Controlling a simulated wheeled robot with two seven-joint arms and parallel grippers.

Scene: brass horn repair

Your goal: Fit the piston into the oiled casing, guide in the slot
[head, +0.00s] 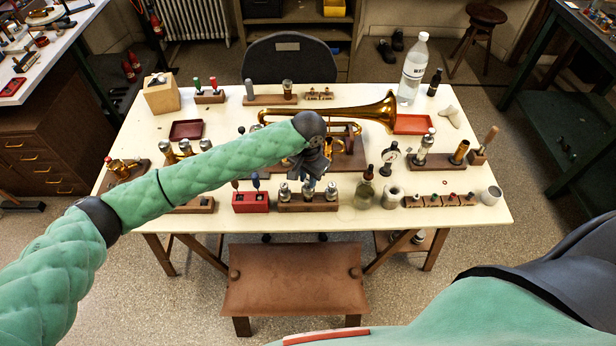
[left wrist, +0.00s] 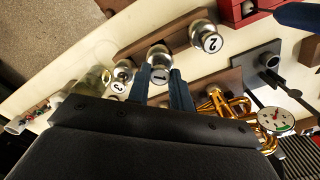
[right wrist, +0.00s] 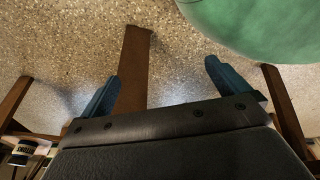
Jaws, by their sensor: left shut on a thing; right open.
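A brass trumpet (head: 375,113) lies across a wooden cradle in the middle of the table; its valve casings are mostly hidden behind my left arm in the head view. Silver pistons stand along a wooden block (head: 308,207) near the front edge. My left gripper (head: 309,184) is above this block, shut on the piston marked 1 (left wrist: 158,56). I cannot tell if that piston is clear of the block. Beside it are pistons marked 2 (left wrist: 211,42) and 3 (left wrist: 118,87). My right gripper (right wrist: 162,88) is open and empty over the floor, outside the head view.
A red holder (head: 250,203) stands left of the block, a dropper bottle (head: 364,190) right of it. Red trays (head: 186,130) and a clear bottle (head: 413,68) lie farther back. A brown stool (head: 295,280) is in front.

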